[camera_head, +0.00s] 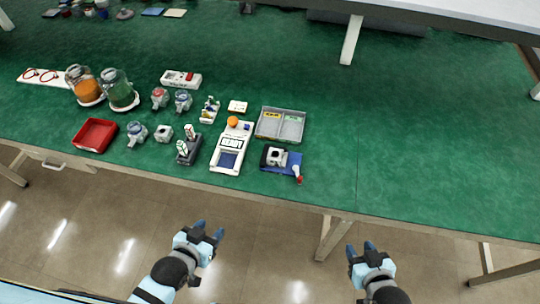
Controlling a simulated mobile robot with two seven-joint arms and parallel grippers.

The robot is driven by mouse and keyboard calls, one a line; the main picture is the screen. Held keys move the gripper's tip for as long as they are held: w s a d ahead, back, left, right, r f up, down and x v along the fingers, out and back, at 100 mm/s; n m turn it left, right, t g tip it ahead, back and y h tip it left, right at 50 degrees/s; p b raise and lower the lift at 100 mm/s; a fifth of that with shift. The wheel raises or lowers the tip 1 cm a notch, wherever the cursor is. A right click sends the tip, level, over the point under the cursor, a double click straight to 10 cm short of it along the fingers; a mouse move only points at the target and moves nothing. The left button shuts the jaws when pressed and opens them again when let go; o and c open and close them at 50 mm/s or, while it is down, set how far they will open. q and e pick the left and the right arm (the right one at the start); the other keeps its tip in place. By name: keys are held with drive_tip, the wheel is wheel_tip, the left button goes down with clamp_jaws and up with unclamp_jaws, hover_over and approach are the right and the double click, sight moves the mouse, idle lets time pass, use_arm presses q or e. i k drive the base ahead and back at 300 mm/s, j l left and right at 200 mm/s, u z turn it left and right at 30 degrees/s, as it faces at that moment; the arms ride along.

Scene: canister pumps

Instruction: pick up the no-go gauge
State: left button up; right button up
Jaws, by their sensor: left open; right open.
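I cannot clearly make out which item is the no-go gauge. A dark grey stand (189,157) on the green bench holds two small upright pale pieces, a front one (183,149) and a back one (190,132); they may be gauges, but their markings are too small to read. Another small white rack (210,110) with upright parts stands behind it. My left gripper (209,232) is open and empty, in front of the bench edge and below the stand in the picture. My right gripper (361,249) is open and empty, further right, also off the bench. Neither touches anything.
Around the stand are a red tray (95,135), a white device with an orange knob (231,150), a grey divided bin (280,125), a blue-based fixture (282,161), small pump parts (137,133) and jars (118,90). The bench's right side (430,140) is clear.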

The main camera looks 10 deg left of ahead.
sight(189, 130)
drive_tip(key=j+z, duration=0.15)
drive_tip(key=z, duration=1.05)
drive_tip(key=k+j, duration=0.2)
drive_tip(key=j, duration=0.15)
drive_tip(key=k+j, duration=0.2)
drive_tip(key=j, duration=0.2)
drive_tip(key=k+j, duration=0.45)
drive_tip(key=j, duration=0.25)
